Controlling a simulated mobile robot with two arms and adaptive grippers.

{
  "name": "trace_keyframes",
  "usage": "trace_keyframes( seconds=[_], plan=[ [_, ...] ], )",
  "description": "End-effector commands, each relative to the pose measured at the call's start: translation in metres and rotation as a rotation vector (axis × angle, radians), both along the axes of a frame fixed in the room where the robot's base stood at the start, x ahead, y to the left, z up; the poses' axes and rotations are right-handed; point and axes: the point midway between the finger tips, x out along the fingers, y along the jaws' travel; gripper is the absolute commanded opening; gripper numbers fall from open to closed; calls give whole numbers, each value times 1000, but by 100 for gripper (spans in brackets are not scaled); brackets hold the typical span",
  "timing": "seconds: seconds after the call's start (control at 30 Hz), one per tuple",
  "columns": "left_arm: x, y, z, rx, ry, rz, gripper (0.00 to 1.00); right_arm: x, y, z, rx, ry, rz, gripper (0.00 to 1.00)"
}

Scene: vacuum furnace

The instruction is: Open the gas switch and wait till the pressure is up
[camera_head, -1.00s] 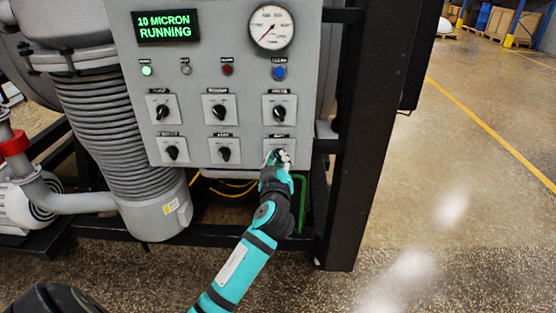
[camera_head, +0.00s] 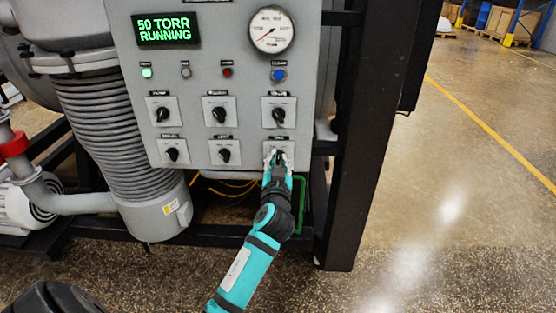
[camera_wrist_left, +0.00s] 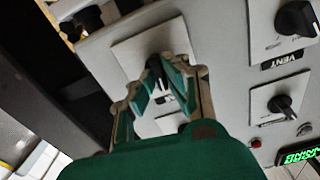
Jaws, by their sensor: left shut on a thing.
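The gas switch (camera_wrist_left: 155,66) is a black rotary knob on a light square plate at the lower right of the grey control panel (camera_head: 205,95). My left gripper (camera_head: 277,155) is shut on this knob in the head view. In the left wrist view its green fingers (camera_wrist_left: 160,82) sit on either side of the knob. The fingers hide part of the knob. The green display (camera_head: 166,29) reads "50 TORR RUNNING". A round dial gauge (camera_head: 272,30) is at the panel's top right. My right gripper is not in view.
Several other black knobs, including one on the lower middle plate (camera_head: 224,152), share the panel. A dark frame post (camera_head: 365,150) stands right of the panel. A ribbed grey column (camera_head: 110,140) stands left. Open floor (camera_head: 460,200) lies to the right.

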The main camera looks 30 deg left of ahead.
Motion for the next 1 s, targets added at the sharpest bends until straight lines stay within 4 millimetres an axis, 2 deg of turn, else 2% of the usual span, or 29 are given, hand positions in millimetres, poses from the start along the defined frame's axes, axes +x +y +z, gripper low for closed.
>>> trace_keyframes(
  seconds=[0.5,1.0],
  plan=[
    [1,-1,1,306,188,0,0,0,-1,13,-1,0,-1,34],
    [1,-1,0,376,229,0,0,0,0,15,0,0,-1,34]
  ],
)
